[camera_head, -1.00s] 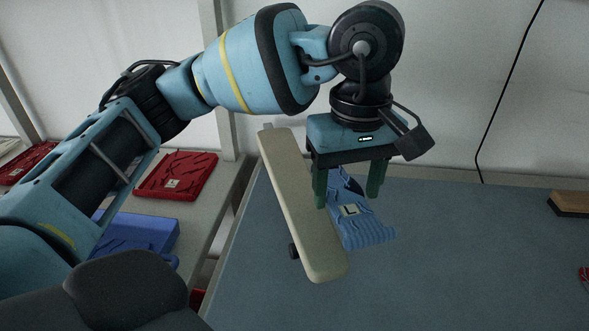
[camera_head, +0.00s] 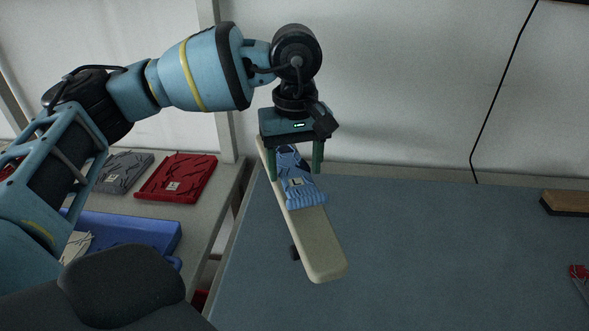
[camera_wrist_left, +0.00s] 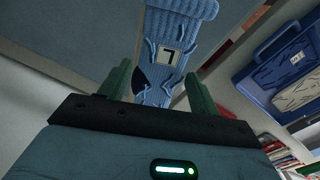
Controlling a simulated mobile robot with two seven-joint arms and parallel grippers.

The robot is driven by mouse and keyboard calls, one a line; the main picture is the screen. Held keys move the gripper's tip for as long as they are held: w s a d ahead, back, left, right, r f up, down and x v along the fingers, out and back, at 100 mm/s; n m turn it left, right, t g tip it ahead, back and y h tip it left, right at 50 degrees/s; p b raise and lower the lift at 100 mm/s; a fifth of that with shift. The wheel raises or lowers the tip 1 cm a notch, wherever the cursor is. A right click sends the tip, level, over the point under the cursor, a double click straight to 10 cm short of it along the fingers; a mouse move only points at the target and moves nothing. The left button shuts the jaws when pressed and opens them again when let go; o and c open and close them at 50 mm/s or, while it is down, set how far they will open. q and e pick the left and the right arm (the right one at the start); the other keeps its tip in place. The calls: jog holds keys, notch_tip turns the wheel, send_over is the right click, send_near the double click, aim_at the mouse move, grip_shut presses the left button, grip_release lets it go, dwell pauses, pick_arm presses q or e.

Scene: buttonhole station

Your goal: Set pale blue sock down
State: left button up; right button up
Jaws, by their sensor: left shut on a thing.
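The pale blue sock (camera_head: 304,194) is ribbed at one end, has a dark patch and dark blue lines, and carries a small square label. My left gripper (camera_head: 295,172) points down and is shut on it, a finger on each side. In the head view the sock overlaps the long cream padded board (camera_head: 321,248); I cannot tell whether it touches. In the left wrist view the sock (camera_wrist_left: 182,28) extends away between the fingers (camera_wrist_left: 160,85). My right gripper is not in view.
The blue-grey table top (camera_head: 430,250) is mostly bare. A wooden-backed block (camera_head: 566,202) and a red-handled tool (camera_head: 579,272) lie at its right. A side shelf at left holds a red folded piece (camera_head: 178,178), a grey one (camera_head: 124,172) and a blue tray (camera_head: 135,231).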

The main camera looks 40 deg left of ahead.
aim_at(295, 174)
pick_arm(q)
jog(key=shift+f, duration=0.95)
jog(key=shift+f, duration=0.1)
jog(key=shift+f, duration=0.1)
jog(key=o, duration=0.9)
jog(key=shift+o, duration=0.2)
notch_tip(295, 174, up, 12)
jog(key=shift+r, duration=0.2)
